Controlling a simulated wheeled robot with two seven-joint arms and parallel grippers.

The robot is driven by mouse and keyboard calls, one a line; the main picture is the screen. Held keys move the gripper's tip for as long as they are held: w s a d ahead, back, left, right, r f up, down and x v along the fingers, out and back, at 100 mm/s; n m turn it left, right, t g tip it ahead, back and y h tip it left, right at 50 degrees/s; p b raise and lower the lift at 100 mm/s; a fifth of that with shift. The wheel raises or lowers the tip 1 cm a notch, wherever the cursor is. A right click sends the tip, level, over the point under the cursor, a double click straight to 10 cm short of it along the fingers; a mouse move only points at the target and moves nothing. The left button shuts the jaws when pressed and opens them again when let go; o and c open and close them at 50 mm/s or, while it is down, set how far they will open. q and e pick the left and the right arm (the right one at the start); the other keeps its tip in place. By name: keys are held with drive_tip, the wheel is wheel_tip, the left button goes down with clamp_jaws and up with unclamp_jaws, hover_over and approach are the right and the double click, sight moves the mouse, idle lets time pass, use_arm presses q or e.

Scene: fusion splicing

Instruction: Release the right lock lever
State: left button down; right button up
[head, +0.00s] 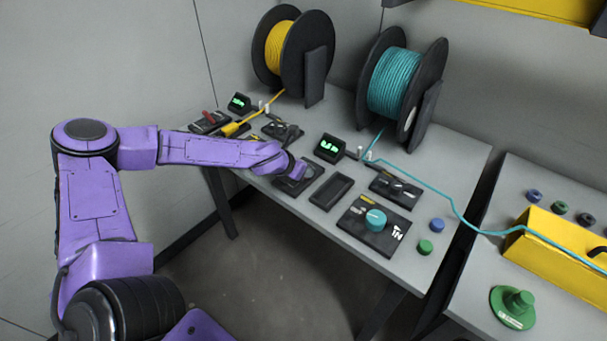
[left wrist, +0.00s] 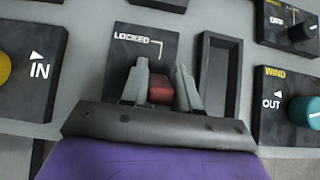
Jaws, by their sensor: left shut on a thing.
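The right lock lever (left wrist: 161,90) shows as a red block in the left wrist view, on a dark panel (left wrist: 138,58) marked LOCKED with a white angled line. My left gripper (left wrist: 161,86) is shut on the lever, one grey finger on each side. In the head view my left gripper (head: 300,168) is over this panel (head: 287,187) and hides the lever. The lever's lower part is hidden by the gripper body. My right gripper is not in view.
An empty dark tray (head: 331,190) lies right of the panel. A teal knob (head: 376,218) sits on a panel further right. A yellow spool (head: 279,47) and a teal spool (head: 395,82) stand behind. Another red lever (head: 209,117) is at far left.

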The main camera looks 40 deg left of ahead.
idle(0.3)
use_arm(q)
drive_tip(key=c, duration=0.9)
unclamp_jaws()
drive_tip(key=shift+s+a+r, duration=0.1)
drive_tip(key=shift+s+r, duration=0.15)
drive_tip(key=shift+r, duration=0.1)
drive_tip(key=p+v, duration=0.4)
drive_tip(key=v, duration=0.5)
drive_tip(key=shift+s+r, duration=0.15)
drive_tip(key=shift+s, duration=0.1)
